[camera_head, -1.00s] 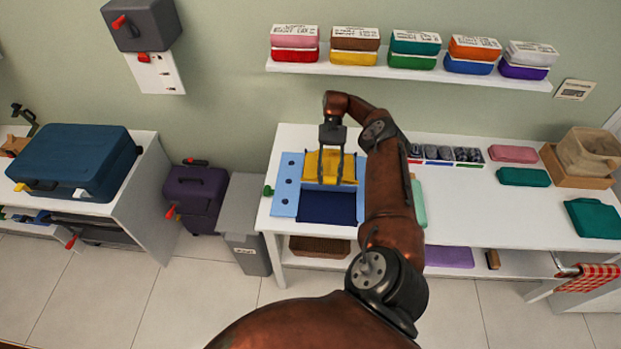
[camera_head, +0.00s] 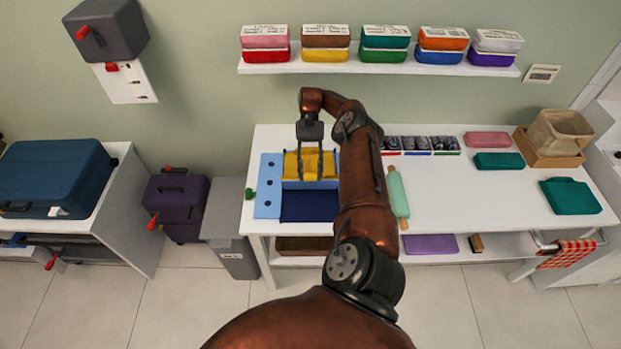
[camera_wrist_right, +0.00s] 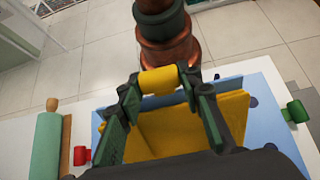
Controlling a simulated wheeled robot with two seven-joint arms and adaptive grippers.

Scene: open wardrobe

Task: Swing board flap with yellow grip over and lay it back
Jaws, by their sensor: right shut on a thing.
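A light blue board (camera_head: 268,186) lies at the left end of the white table. A dark blue panel (camera_head: 310,207) covers its front part. A yellow flap (camera_head: 297,165) stands raised and tilted at the back of the board; in the wrist view its yellow face (camera_wrist_right: 190,130) shows close up. My right gripper (camera_head: 317,176) reaches down over the flap. In the wrist view its fingers are shut on the yellow grip (camera_wrist_right: 159,80), a short cylinder between the fingertips. My left gripper is not in view.
A green rolling pin (camera_head: 397,192) lies right of the board, close to my right arm. A small green knob (camera_head: 250,194) sticks out at the board's left edge. A wall shelf (camera_head: 380,69) with several boxes hangs above.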

